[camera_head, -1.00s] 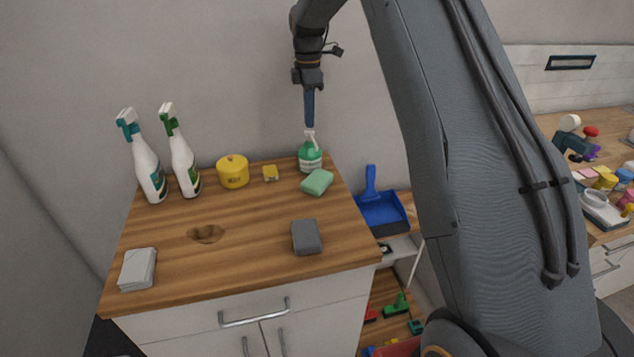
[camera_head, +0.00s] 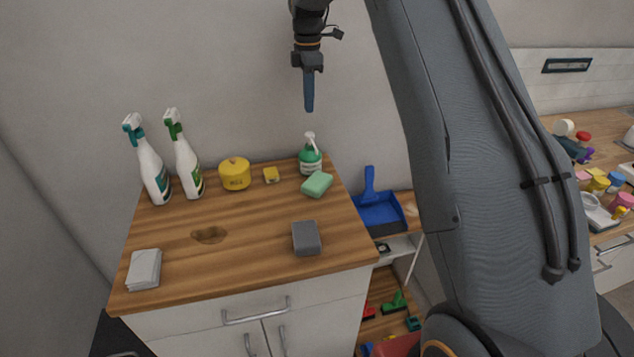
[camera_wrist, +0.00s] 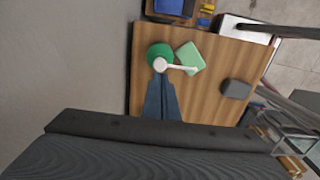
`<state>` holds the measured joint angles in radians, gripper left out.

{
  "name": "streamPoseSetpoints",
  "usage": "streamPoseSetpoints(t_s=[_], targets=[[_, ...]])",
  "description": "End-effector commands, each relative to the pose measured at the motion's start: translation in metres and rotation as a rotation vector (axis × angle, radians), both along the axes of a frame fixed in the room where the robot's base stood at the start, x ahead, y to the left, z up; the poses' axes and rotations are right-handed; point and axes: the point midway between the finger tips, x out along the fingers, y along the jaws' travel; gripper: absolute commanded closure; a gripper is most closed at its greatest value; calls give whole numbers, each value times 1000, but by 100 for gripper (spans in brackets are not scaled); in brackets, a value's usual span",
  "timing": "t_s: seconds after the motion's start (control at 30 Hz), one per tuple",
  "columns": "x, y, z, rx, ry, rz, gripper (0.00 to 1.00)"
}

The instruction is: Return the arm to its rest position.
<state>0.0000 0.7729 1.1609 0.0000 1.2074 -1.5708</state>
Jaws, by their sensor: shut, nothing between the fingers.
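My gripper (camera_head: 309,108) hangs high above the back right of the wooden counter, in front of the grey wall. Its blue fingers point down and are shut with nothing between them. The green soap dispenser (camera_head: 310,160) with a white pump stands upright on the counter below it, with a gap between them in the head view. In the wrist view the fingers (camera_wrist: 162,78) appear just beside the dispenser (camera_wrist: 157,54). My arm rises on the right side of the head view and hides part of the room behind it.
A blue dustpan (camera_head: 378,212) is at right. Air around the gripper is clear.

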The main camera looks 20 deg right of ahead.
Motion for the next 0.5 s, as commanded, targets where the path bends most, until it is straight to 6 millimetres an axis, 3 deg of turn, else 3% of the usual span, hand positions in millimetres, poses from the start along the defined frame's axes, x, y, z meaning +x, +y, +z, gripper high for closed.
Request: streamPoseSetpoints(t_s=[0.37,0.5], targets=[[0,0,-1,0,0,-2,100],[-12,0,-3,0,-4,-69,100]])
